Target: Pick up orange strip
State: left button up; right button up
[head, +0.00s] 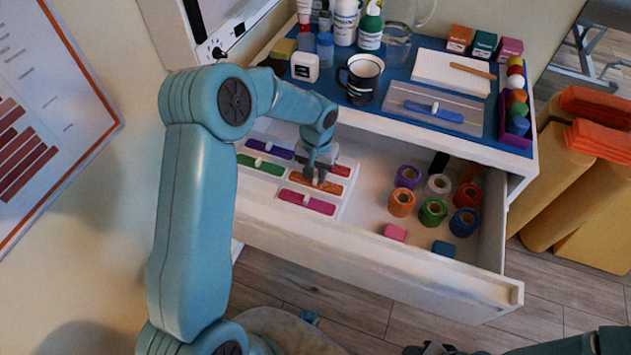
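The orange strip (329,187) lies in a white tray (345,205) inside the open drawer, in the head view. My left gripper (317,180) points down at the middle of the orange strip and hides part of it. The fingertips are very close to the strip; I cannot tell whether they touch it or are closed on its grip. Other strips lie in the tray: purple (270,149), green (260,165), red (341,170) and magenta (306,203), some with small white grips. Part of my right gripper (430,348) shows at the bottom edge, away from the drawer.
Tape rolls, such as an orange one (401,204) and a blue one (465,222), stand right of the tray. A pink block (395,232) lies near the drawer front (370,275). The desktop (440,140) overhangs the drawer's back, with a dark mug (361,80) on it.

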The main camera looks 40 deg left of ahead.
aim_at(317, 176)
pick_arm(q)
grip_shut()
jog(key=shift+r, duration=0.1)
notch_tip(317, 176, up, 22)
jog(key=p, duration=0.4)
jog(key=shift+p, duration=0.4)
